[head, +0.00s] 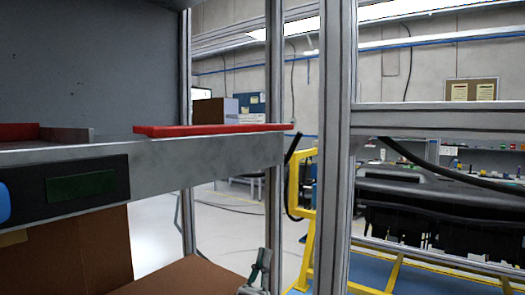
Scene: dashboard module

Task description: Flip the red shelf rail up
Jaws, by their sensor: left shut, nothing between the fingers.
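The red shelf rail (210,129) is a long, flat red bar. It lies level along the top of the grey shelf (215,155), close to its front edge, and its right end reaches the shelf's right end. My left gripper (262,258) shows small at the bottom centre, below the shelf's right end and apart from the rail. Its fingers are together with nothing between them. My right gripper is not in view.
Another red piece (18,132) lies at the shelf's left. A dark panel (65,190) is on the shelf front. A brown surface (180,278) lies below. Metal posts (335,150) stand at centre; a yellow frame (305,215) is behind them.

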